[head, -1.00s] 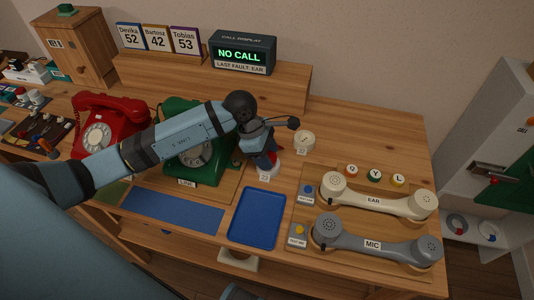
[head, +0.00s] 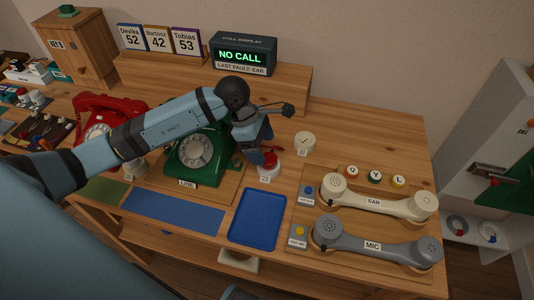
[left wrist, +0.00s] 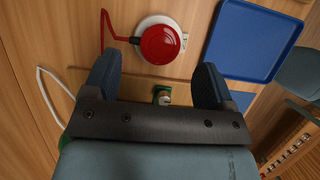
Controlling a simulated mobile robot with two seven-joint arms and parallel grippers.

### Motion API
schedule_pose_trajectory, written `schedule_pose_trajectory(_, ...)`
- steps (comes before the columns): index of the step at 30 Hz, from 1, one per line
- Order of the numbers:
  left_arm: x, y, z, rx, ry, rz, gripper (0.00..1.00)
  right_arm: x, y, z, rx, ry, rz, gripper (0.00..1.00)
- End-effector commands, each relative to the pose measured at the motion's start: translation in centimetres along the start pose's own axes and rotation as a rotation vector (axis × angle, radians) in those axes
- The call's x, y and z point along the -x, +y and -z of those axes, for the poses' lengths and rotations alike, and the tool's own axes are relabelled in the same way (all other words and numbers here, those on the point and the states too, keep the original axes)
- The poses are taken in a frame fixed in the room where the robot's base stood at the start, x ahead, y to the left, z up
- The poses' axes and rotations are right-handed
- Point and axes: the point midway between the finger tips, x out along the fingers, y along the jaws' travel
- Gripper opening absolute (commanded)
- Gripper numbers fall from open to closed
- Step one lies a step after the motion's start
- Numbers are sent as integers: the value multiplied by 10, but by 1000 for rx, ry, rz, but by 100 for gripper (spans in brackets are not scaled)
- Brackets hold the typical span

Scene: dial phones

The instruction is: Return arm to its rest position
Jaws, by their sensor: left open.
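My left arm reaches in from the left over the red and green phones. Its gripper (head: 258,150) is open and empty, just left of a red push button (head: 271,160) on a white base. In the left wrist view the open fingers (left wrist: 157,85) have the red button (left wrist: 160,44) beyond their tips, apart from them. The green dial phone (head: 196,152) stands behind and below the forearm, partly hidden. The red dial phone (head: 98,131) is partly hidden by the arm too. My right gripper is not in view.
A blue tray (head: 257,217) lies in front of the button. Cream (head: 378,199) and grey (head: 375,246) handsets lie at right. A round cream dial (head: 304,141) stands behind the button. The display (head: 243,55) reads NO CALL. The back right tabletop is clear.

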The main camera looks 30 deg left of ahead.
Motion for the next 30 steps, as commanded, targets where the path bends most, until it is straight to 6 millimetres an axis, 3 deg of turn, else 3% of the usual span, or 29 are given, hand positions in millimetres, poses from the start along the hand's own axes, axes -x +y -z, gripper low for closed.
schedule_pose_trajectory(6, 54, 1, 0, -2, 2, -4, 78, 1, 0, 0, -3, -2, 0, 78)
schedule_pose_trajectory(12, 85, 0, 0, 0, 2, -1, 78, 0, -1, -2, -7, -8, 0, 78)
schedule_pose_trajectory(18, 96, 0, 0, -1, 1, 0, 78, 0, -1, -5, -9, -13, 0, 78)
schedule_pose_trajectory(30, 96, 0, 0, 0, 1, 0, 78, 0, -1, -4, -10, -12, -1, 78)
